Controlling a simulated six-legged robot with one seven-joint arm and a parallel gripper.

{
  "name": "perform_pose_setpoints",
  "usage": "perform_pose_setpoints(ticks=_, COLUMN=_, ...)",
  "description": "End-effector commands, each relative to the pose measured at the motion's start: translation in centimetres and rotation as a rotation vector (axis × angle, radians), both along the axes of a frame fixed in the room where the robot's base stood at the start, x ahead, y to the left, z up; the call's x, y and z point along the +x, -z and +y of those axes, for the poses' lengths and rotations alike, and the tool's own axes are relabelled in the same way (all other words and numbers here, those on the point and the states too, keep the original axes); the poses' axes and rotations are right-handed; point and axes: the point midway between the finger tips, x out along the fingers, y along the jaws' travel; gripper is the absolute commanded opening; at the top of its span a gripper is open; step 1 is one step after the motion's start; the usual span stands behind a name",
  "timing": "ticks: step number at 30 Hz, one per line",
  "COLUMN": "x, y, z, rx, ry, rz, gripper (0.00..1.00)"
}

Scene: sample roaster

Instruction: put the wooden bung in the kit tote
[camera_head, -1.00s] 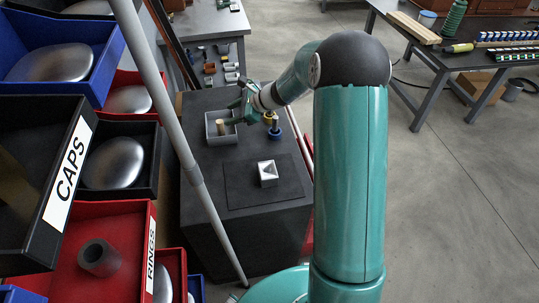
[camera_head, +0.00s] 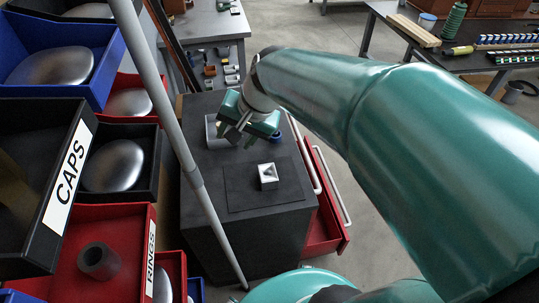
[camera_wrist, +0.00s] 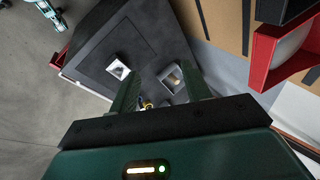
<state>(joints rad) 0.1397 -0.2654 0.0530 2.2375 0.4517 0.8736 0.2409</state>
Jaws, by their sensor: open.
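The grey open-topped tote (camera_head: 211,134) stands on the dark cabinet top, partly covered by my gripper in the head view. In the wrist view the tote (camera_wrist: 160,78) shows just beyond my fingers; a tan patch inside may be the wooden bung, but it is too small to be sure. The bung is hidden in the head view now. My gripper (camera_head: 240,131) is open, above and right of the tote, tilted down. In the wrist view its fingers (camera_wrist: 160,70) are spread with nothing held between them.
A silvery block (camera_head: 268,174) sits on a black mat (camera_head: 240,192) in front. A blue item (camera_head: 277,138) stands right of the gripper. A red drawer (camera_head: 328,225) juts from the cabinet's right side. A grey pole (camera_head: 185,160) and stacked bins, including a CAPS bin (camera_head: 45,165), crowd the left.

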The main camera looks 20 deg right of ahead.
Motion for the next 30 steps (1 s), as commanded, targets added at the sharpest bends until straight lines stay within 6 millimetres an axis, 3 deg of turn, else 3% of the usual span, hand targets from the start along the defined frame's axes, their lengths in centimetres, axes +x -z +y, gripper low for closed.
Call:
perform_pose_setpoints(ticks=9, x=-7.9, y=-1.7, z=-1.6, rx=-0.300, ry=-0.267, rz=-0.130, gripper=0.48)
perform_pose_setpoints(ticks=15, x=-11.4, y=-1.8, z=-2.9, rx=-0.461, ry=-0.397, rz=-0.190, gripper=0.48)
perform_pose_setpoints(ticks=20, x=-12.5, y=-1.7, z=-3.5, rx=-0.518, ry=-0.441, rz=-0.206, gripper=0.48)
perform_pose_setpoints(ticks=30, x=-12.6, y=-1.7, z=-3.5, rx=-0.523, ry=-0.445, rz=-0.207, gripper=0.48)
